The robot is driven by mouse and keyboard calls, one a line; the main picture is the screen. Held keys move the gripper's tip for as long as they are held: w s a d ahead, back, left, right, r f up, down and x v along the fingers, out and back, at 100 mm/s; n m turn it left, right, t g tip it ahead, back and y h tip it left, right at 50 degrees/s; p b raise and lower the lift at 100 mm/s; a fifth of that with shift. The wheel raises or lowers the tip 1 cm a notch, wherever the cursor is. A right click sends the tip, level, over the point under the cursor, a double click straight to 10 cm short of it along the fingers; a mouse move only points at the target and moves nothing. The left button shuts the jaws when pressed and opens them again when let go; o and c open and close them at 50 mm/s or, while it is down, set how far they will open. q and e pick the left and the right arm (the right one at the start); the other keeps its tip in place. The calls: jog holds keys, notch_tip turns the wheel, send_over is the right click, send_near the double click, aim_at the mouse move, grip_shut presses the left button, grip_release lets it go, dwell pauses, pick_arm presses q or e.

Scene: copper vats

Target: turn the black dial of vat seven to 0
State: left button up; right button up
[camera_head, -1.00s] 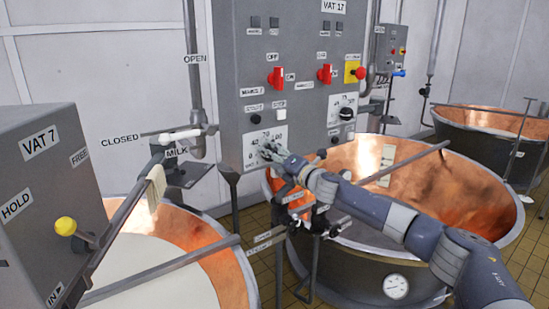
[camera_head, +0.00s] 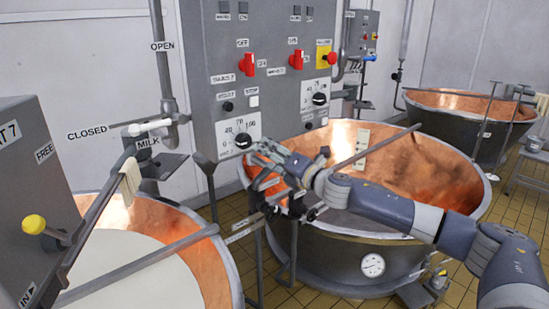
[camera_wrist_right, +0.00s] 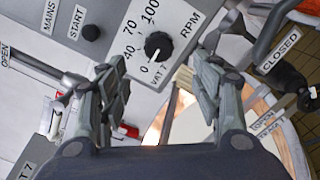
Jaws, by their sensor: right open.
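The black dial (camera_head: 243,140) of vat seven sits on a white RPM scale plate at the lower left of the grey control panel. It also shows in the right wrist view (camera_wrist_right: 159,45), above the "VAT 7" label. A pale mark on it appears to point toward the 0, but it is small. My right gripper (camera_head: 262,160) is open and empty, just below and right of the dial in the head view. In the right wrist view its fingers (camera_wrist_right: 158,80) are spread, with the dial seen beyond and between them, apart from both. My left gripper is not in view.
A second black dial (camera_head: 319,99) sits higher right on the panel (camera_head: 205,60). Red switches (camera_head: 244,63) are above. A copper vat (camera_head: 420,175) stands behind my right arm. Another vat (camera_head: 205,265) is at lower left, with a milk pipe (camera_head: 160,125) above it.

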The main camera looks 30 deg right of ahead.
jog(key=shift+s+d, duration=0.1)
jog(key=shift+s, duration=0.6)
